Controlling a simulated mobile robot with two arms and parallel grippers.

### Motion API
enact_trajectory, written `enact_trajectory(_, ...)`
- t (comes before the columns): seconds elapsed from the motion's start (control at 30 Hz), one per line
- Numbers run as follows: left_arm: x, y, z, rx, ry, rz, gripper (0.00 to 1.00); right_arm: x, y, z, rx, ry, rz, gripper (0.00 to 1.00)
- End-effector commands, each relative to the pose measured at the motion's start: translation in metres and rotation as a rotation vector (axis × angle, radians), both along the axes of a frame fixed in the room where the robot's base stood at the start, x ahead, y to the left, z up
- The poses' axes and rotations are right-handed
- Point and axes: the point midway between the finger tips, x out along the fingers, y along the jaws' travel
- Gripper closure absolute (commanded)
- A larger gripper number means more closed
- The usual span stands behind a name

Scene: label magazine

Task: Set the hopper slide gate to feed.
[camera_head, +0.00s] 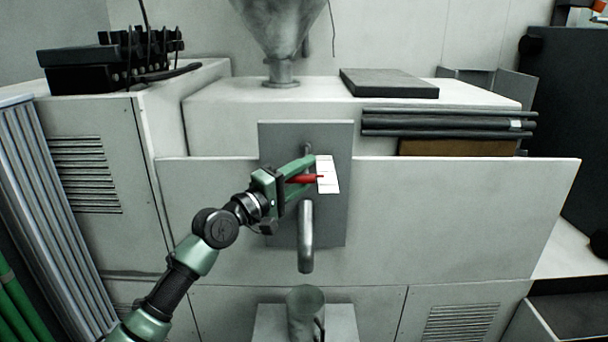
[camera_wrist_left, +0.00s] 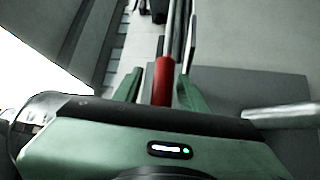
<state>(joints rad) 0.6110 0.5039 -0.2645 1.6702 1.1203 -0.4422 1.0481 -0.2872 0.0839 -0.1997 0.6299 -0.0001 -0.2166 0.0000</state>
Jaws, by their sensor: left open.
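The slide gate's red handle (camera_head: 303,179) sticks out in front of a grey panel (camera_head: 335,225), beside a white label plate (camera_head: 328,175) with small marks I cannot read. My left gripper (camera_head: 298,172) is open at the handle. In the left wrist view, the red handle (camera_wrist_left: 163,82) lies between the two green fingers (camera_wrist_left: 160,88), with a visible gap at least on the right side. The gripper hides part of the handle and the slot behind it. My right gripper is not in view.
The grey hopper (camera_head: 280,30) stands above the panel. A metal spout pipe (camera_head: 306,240) hangs just below the gripper, over a round cup (camera_head: 304,300) on a stand. Dark bars (camera_head: 440,122) and a flat black slab (camera_head: 388,83) lie at the upper right.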

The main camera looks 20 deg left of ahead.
Motion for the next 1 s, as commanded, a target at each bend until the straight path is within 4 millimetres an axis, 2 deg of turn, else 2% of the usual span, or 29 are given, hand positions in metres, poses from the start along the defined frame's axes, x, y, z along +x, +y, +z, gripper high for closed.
enact_trajectory(0.23,-0.009,0.006,-0.004,0.002,0.001,0.003,0.59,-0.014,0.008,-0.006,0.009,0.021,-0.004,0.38)
enact_trajectory(0.37,-0.028,0.016,-0.009,0.005,0.001,0.002,0.59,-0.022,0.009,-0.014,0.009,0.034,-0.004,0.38)
enact_trajectory(0.6,-0.059,0.033,-0.013,0.002,0.001,0.0,0.59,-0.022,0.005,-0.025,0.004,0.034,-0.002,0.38)
enact_trajectory(0.77,-0.066,0.037,-0.012,0.002,0.001,-0.001,0.59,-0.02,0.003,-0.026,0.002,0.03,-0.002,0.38)
enact_trajectory(1.0,-0.066,0.037,-0.011,0.002,0.001,0.0,0.59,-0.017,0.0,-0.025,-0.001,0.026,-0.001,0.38)
